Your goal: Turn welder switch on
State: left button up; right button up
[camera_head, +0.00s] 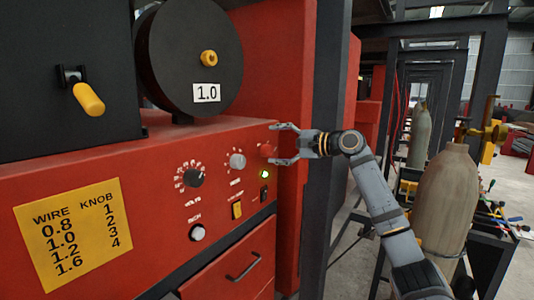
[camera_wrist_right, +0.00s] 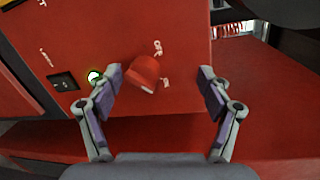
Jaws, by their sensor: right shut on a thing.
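The red welder switch knob (camera_head: 268,151) is at the right end of the red welder panel (camera_head: 130,160). In the right wrist view the knob (camera_wrist_right: 146,73) is between my right gripper's fingers, with a white "OFF" label and another small label beside it. A green lamp (camera_head: 264,174) near the knob is lit. My left gripper is out of view.
The panel also has a black dial (camera_head: 194,178), grey knobs, a yellow switch (camera_head: 237,210) and a small black switch (camera_wrist_right: 62,82). A wire spool (camera_head: 188,60) sits above. Gas cylinders (camera_head: 447,200) stand at right.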

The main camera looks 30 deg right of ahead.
pick_arm(q)
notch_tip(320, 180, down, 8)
jog(key=b, duration=0.7)
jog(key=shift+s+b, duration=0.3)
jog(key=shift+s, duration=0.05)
pick_arm(e)
jog(key=a+v, duration=0.1)
jog(key=v, duration=0.9)
jog(key=shift+s+d, duration=0.15)
jog(key=shift+s, duration=0.45)
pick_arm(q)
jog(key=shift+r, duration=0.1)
pick_arm(e)
jog(key=shift+s+r, duration=0.1)
jog(key=shift+r, duration=0.05)
